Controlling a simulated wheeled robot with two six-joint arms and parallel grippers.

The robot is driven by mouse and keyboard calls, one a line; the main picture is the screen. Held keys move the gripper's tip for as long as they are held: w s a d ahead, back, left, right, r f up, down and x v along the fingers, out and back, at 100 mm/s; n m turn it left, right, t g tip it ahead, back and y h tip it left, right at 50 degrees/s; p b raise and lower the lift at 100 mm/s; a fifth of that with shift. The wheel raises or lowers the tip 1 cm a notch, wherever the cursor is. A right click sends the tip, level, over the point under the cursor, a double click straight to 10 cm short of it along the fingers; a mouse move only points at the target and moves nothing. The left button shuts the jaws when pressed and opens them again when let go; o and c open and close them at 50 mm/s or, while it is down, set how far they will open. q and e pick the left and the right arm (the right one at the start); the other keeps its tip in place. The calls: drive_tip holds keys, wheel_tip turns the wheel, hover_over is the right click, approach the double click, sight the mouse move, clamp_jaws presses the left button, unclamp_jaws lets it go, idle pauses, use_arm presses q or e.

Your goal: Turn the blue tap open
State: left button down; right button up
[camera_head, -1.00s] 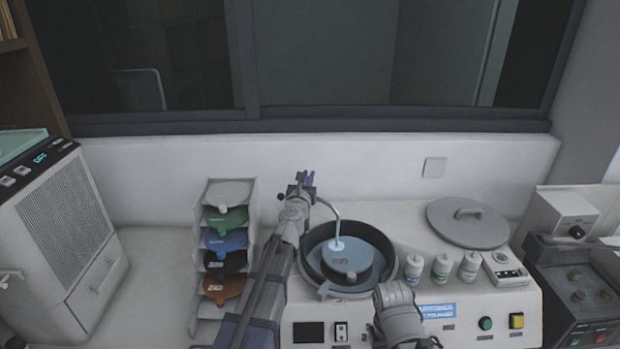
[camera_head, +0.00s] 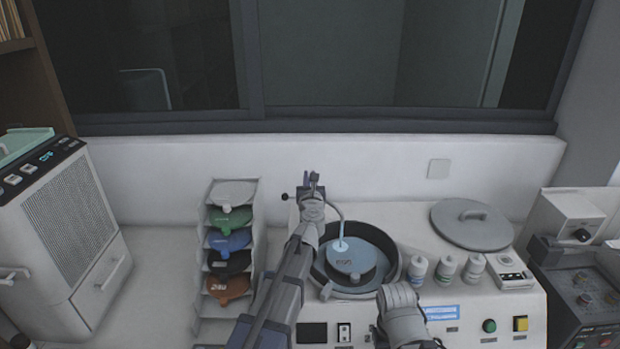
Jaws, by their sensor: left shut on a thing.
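The tap's thin curved spout (camera_head: 341,225) reaches over a dark round bowl (camera_head: 392,272) and ends above a blue-grey disc (camera_head: 350,262). A pale light-blue spot shows on the disc under the spout's end. My left gripper (camera_head: 311,180) is at the back, at the base of the spout, shut on the tap's handle. The handle is mostly hidden by the fingers and wrist, so I cannot tell its angle. A small dark knob sticks out to the left of the wrist.
A rack (camera_head: 198,285) of coloured discs stands left of my left arm. Several white bottles (camera_head: 445,270), a round grey lid (camera_head: 472,225) and a small device (camera_head: 510,272) sit on the machine's right side. A wall and window frame are behind.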

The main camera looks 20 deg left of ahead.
use_arm(q)
drive_tip(key=c, duration=0.9)
unclamp_jaws()
drive_tip(key=v, duration=0.7)
drive_tip(key=shift+s, duration=0.35)
drive_tip(key=shift+s+d+f, duration=0.1)
drive_tip(key=shift+d, duration=0.05)
